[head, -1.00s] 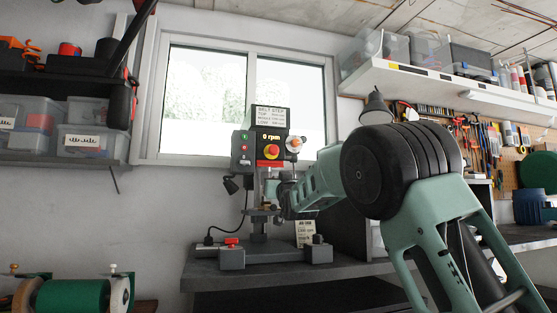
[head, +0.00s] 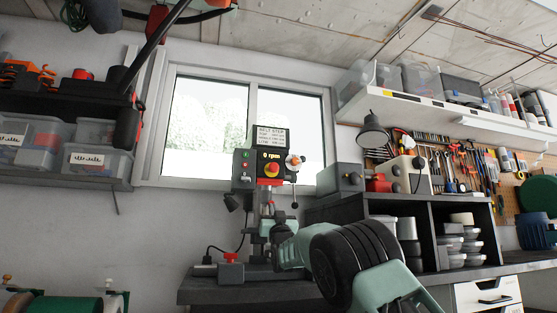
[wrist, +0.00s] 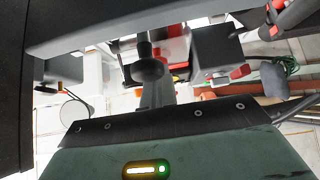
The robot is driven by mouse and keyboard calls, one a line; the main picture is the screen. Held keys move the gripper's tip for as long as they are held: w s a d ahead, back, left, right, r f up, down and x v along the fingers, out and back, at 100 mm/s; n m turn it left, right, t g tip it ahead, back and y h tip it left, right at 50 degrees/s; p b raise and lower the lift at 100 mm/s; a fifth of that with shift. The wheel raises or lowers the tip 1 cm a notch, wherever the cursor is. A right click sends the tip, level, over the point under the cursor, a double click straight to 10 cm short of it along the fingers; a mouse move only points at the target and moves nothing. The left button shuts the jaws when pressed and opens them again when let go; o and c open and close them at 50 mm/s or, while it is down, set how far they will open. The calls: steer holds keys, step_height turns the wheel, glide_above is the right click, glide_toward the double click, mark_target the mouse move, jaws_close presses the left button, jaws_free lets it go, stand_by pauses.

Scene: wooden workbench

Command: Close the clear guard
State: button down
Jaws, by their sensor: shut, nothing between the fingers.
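The drill press (head: 244,183) stands on the dark bench in front of the window, with a red stop button and a display on its head. I cannot make out the clear guard's outline against the spindle area, so I cannot tell its position. My gripper (head: 262,229) is small and partly hidden at the press, below its head and close to the column. It is shut and holds nothing. I cannot tell whether it touches the guard. The wrist view shows close dark and grey machine parts beyond my green hand.
A red-topped block (head: 230,258) sits on the press base at left. A handle with an orange-white hub (head: 295,162) sticks out right of the press head. A grey machine (head: 346,180) and shelves of containers stand to the right.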

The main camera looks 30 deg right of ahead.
stand_by(0.5)
steer(key=v, duration=0.7)
steer(key=shift+f, duration=0.2)
steer(key=shift+s, duration=0.2)
